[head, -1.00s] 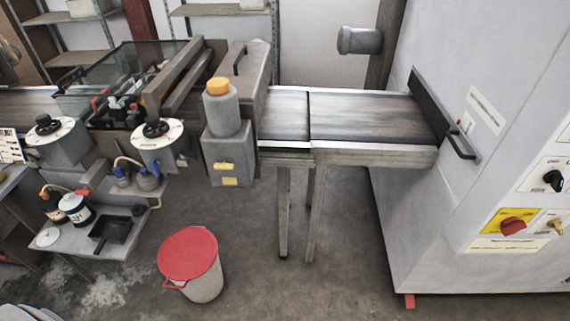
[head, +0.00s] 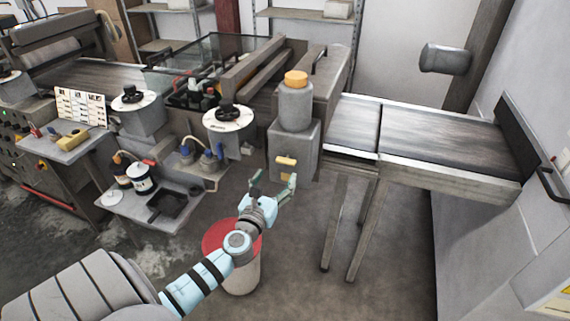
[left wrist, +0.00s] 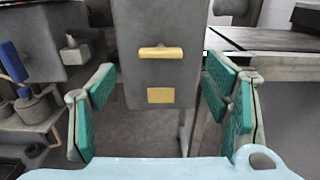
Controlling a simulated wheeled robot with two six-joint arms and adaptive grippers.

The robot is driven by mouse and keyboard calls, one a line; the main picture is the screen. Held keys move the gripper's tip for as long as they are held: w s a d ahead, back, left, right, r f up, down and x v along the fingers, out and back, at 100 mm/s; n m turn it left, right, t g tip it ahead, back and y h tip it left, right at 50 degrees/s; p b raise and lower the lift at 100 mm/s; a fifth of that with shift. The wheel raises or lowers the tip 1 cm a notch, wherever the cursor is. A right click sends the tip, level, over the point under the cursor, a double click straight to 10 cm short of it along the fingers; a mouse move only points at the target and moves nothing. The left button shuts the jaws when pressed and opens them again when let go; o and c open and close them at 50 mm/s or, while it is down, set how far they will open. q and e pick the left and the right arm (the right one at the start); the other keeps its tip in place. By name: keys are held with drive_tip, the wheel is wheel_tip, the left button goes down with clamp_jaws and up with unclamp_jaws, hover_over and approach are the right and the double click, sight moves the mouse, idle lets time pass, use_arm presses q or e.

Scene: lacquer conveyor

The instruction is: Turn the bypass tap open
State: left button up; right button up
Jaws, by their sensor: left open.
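A grey box (head: 293,146) with an orange-capped bottle (head: 296,104) on top stands beside the conveyor. On its front is a yellow bar-shaped handle (head: 286,161), horizontal, which looks like the bypass tap; no readable label confirms this. The left wrist view shows this handle (left wrist: 160,53) level, with a yellow plate (left wrist: 161,95) below it. My left gripper (head: 274,183) is open and empty in front of the box, slightly below the handle. In the left wrist view its green-padded fingers (left wrist: 160,88) stand apart on either side of the box front, apart from the handle. My right gripper is out of view.
A shelf with a black tray (head: 167,206) and paint cans (head: 141,180) is to the left. The conveyor (head: 440,143) and its legs are to the right.

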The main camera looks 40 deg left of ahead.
sight(285, 162)
use_arm(q)
drive_tip(key=x, duration=0.6)
drive_tip(key=shift+w+a+f+b, duration=0.1)
drive_tip(key=shift+w+f+b, duration=0.1)
drive_tip(key=shift+w+b, duration=0.15)
drive_tip(key=shift+w+a+r, duration=0.1)
drive_tip(key=shift+w+a, duration=0.05)
drive_tip(key=shift+w, duration=0.35)
drive_tip(key=shift+c, duration=0.4)
drive_tip(key=c, duration=1.1)
